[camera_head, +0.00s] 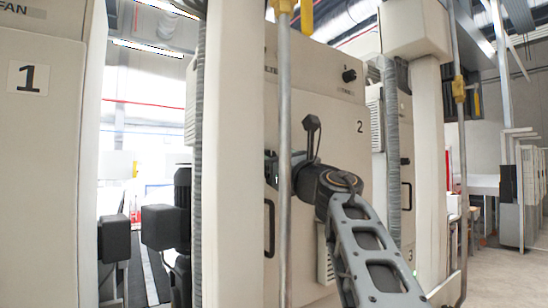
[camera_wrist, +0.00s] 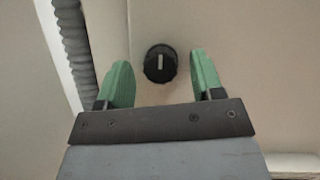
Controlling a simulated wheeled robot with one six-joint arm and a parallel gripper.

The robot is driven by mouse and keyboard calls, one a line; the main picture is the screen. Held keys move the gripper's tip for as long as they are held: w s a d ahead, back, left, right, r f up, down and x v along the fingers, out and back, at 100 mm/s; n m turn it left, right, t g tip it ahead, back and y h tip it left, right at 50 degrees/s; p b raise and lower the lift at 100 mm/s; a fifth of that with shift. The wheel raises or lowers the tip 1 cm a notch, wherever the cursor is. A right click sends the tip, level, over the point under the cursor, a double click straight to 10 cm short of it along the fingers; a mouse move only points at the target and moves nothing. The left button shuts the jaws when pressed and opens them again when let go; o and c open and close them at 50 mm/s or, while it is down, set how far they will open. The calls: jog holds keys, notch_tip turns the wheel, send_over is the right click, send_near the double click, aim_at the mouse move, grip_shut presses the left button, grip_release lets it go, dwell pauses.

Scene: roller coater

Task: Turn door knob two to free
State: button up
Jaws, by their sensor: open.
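A round black knob (camera_wrist: 160,63) with a pale, roughly upright pointer line sits on a beige panel in the wrist view. My gripper (camera_wrist: 161,78) is open, with one green finger to the left of the knob and one to the right. Gaps show between the fingers and the knob, and nothing is held. In the head view, a beige cabinet door marked 2 (camera_head: 337,97) bears a small black knob (camera_head: 349,75) near its top right. I cannot tell whether both views show the same knob. My arm hides part of the door, and the fingers cannot be made out there.
A grey ribbed hose (camera_wrist: 73,45) runs along the left in the wrist view. In the head view, a beige post (camera_head: 233,170) and a thin metal pipe (camera_head: 285,230) stand left of my arm. A black door handle (camera_head: 269,228) is close by. Open floor (camera_head: 505,275) shows at right.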

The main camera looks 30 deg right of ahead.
jog(key=c, duration=0.9)
jog(key=m+h, duration=0.2)
jog(key=m, duration=0.2)
jog(key=m+h, duration=0.2)
jog(key=m, duration=0.2)
jog(key=m+h, duration=0.2)
jog(key=m, duration=0.2)
jog(key=shift+a+h, duration=0.2)
jog(key=shift+h, duration=0.1)
jog(key=shift+m, duration=0.7)
jog(key=o, duration=0.9)
